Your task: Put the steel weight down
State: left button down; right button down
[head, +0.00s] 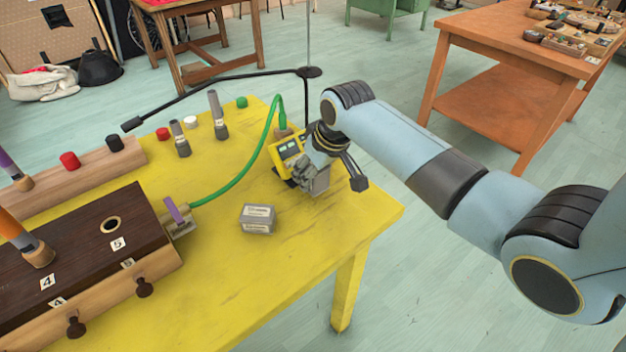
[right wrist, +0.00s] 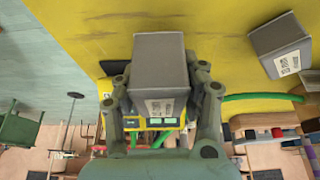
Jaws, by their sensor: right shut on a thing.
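My right gripper (head: 316,172) is shut on a grey steel weight (head: 320,182) near the right end of the yellow table (head: 330,235). In the right wrist view the held weight (right wrist: 160,70) is a grey block with a white label, between the fingers of the right gripper (right wrist: 162,85). I cannot tell whether its lower side touches the table. A similar grey weight (head: 258,219) with white labels lies on the table to the left, apart from the gripper. It also shows in the right wrist view (right wrist: 278,42). My left gripper is not in view.
A yellow device (head: 285,150) stands close behind my right gripper, with a green hose (head: 243,172) running left. A dark wooden box (head: 85,250) fills the table's left. Grey-topped mallets (head: 218,115) stand at the back. The table front around the lying weight is clear.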

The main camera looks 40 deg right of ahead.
jog(key=shift+f, duration=0.95)
jog(key=shift+f, duration=0.1)
jog(key=c, duration=0.7)
grip_release()
jog(key=shift+s+r, duration=0.1)
jog(key=shift+r, duration=0.25)
jog(key=p+v, duration=0.2)
jog(key=v, duration=0.9)
jog(key=shift+r, duration=0.2)
jog(key=shift+s, duration=0.1)
